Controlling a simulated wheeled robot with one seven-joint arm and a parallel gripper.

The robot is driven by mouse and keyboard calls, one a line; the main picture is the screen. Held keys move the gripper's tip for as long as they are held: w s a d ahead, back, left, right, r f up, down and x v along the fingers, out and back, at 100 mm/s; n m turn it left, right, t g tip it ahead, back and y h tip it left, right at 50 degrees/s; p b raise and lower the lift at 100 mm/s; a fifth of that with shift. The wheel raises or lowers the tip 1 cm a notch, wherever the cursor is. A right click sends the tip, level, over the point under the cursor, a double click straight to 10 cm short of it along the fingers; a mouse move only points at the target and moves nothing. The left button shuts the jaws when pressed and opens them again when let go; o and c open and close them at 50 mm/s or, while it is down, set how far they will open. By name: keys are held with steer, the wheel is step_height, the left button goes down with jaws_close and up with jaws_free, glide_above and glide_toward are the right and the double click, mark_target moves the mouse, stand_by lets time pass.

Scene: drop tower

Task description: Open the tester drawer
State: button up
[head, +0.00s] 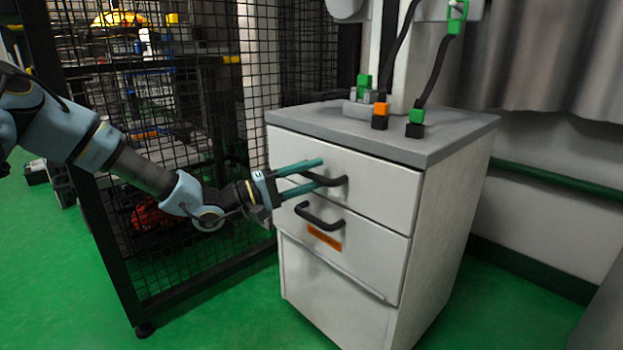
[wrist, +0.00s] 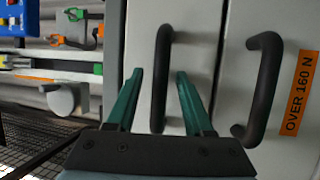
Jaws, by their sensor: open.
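The grey-white drawer cabinet (head: 455,220) has a top drawer (head: 385,188) with a black bar handle (head: 335,182). Below it is a second drawer (head: 370,250) with its own black handle (head: 318,216) and an orange label (head: 324,237). Both drawers look closed. My gripper (head: 330,172) is open at the top drawer's handle, with its green fingers pointing at the drawer front. In the wrist view, the top handle (wrist: 161,60) lies between the two fingers, with gaps on both sides. The second handle (wrist: 265,85) is right of the fingers, beside the label reading "OVER 160 N" (wrist: 299,92).
A black wire mesh fence (head: 170,170) stands left of the cabinet, close to my arm. Black, green and orange connectors (head: 381,112) sit on the cabinet top. Green floor (head: 225,320) is clear in front. A lower panel (head: 330,292) lies under the drawers.

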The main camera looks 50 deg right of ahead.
steer(key=shift+c, duration=0.3)
jaws_close()
stand_by(1.1)
